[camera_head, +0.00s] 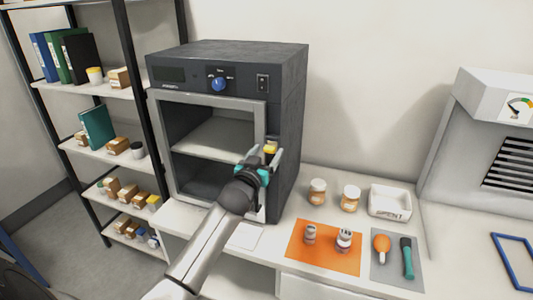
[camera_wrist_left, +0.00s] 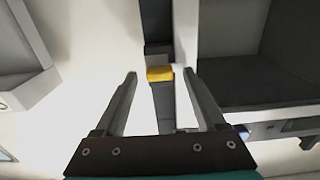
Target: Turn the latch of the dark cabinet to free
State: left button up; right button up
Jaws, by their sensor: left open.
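The dark cabinet (camera_head: 290,105) stands on the counter, with a light-framed front through which its shelf shows. A small yellow latch piece (camera_head: 270,149) is at the right edge of the front frame; the left wrist view shows it as a yellow block (camera_wrist_left: 160,74) on a dark strip. My left gripper (camera_head: 265,155) is open, in front of the latch. In the left wrist view its fingers (camera_wrist_left: 160,85) stand on either side of the yellow block, with a gap on both sides. I cannot tell how deep the fingertips reach. My right gripper is not in view.
A blue knob (camera_head: 218,84) and a switch (camera_head: 263,82) are on the cabinet's top panel. To the right are two jars (camera_head: 317,192), a white tray (camera_head: 389,203), an orange mat (camera_head: 322,263) and a grey mat (camera_head: 388,275) with tools. A shelf rack (camera_head: 143,95) stands left.

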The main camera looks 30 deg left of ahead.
pick_arm(q)
grip_shut()
dwell(0.6)
